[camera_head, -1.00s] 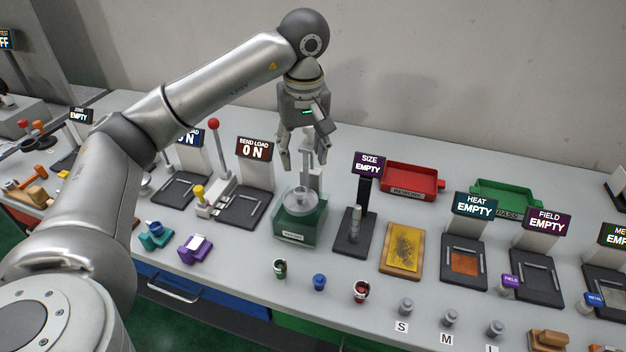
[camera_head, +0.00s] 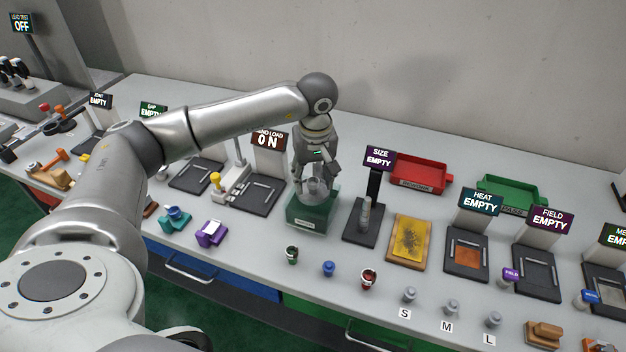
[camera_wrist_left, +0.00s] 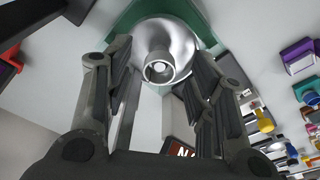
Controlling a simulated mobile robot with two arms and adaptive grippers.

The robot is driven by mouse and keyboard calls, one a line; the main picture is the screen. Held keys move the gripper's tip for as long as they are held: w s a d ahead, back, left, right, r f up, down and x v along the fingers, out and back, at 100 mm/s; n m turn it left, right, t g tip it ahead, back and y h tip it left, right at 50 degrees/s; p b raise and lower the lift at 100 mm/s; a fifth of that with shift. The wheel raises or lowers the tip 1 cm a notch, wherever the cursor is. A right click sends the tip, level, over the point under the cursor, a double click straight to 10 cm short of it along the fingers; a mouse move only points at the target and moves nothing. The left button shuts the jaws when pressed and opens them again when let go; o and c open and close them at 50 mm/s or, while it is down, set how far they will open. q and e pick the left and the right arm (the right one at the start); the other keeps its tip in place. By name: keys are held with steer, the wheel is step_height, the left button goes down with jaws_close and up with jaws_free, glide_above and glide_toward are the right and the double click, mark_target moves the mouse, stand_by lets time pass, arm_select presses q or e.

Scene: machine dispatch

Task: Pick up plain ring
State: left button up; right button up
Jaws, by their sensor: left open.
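My left gripper (camera_head: 316,172) is open, pointing down over a green-based stand (camera_head: 309,217) with a shiny, rounded silver piece (camera_head: 313,190) on top. In the left wrist view the silver piece (camera_wrist_left: 178,40) shows between and beyond the open fingers (camera_wrist_left: 160,68). A small round, ring-like metal rim (camera_wrist_left: 159,71) lies at its middle, between the fingertips. I cannot tell whether this rim is the plain ring or part of the stand, nor whether the fingers touch it. No other plain ring can be made out. My right gripper is not in view.
Red (camera_head: 418,178) and green (camera_head: 511,194) trays lie at the back right. Several small cups and pegs line the front edge.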

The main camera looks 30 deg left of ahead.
arm_select(q)
steer(key=c, duration=1)
steer(key=shift+r, duration=0.1)
